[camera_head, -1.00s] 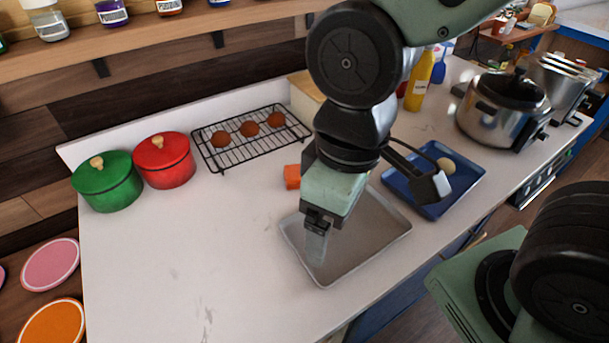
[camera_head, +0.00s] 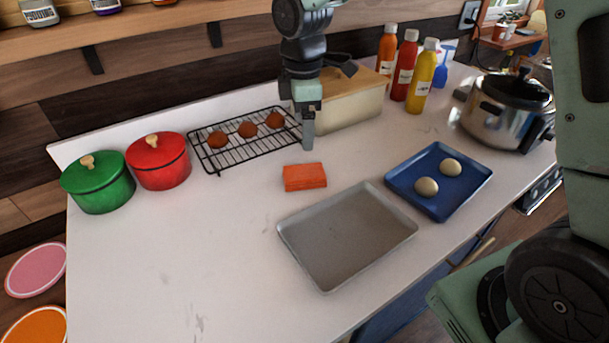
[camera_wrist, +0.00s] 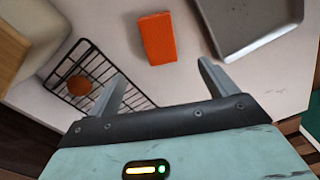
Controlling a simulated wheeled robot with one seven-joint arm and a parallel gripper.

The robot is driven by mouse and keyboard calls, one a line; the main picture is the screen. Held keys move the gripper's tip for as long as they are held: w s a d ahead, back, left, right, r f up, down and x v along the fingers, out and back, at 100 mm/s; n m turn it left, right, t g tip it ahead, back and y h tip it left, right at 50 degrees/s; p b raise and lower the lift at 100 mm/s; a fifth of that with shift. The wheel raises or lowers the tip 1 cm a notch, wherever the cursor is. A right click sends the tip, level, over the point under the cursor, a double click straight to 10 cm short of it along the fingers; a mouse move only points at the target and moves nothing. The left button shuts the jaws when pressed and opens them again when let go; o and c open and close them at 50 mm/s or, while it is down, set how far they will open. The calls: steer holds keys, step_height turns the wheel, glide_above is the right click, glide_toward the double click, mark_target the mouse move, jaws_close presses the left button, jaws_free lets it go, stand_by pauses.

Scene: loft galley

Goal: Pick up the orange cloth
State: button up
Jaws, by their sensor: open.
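The orange cloth (camera_head: 304,177) is a small folded block lying on the white counter, between the wire rack and the grey tray. It also shows in the wrist view (camera_wrist: 157,38), at the top centre beyond my fingertips. My gripper (camera_head: 308,140) is above the counter by the right end of the rack, behind the cloth and apart from it. In the wrist view its two fingers (camera_wrist: 162,82) are spread wide with nothing between them. The cloth is fully visible.
A grey tray (camera_head: 312,262) lies in front of the cloth. A wire rack (camera_head: 213,160) holds brown round items. A bread box (camera_head: 352,112) stands behind my gripper. A blue tray (camera_head: 408,178) with two pale round items is at right. Green and red pots stand left; the counter's left front is clear.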

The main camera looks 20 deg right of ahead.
steer(key=p, duration=0.1)
glide_above(304, 171)
step_height(304, 171, down, 8)
steer(key=shift+s+a+r, duration=0.1)
steer(key=shift+r, duration=0.05)
steer(key=shift+f+p, duration=0.8)
steer(key=shift+f, duration=1.85)
steer(key=c, duration=1.2)
steer(key=shift+o, duration=0.2)
steer(key=shift+r, duration=0.1)
step_height(304, 171, up, 10)
steer(key=b, duration=0.1)
steer(key=shift+b, duration=0.4)
steer(key=o, duration=0.4)
steer(key=shift+c, duration=1.2)
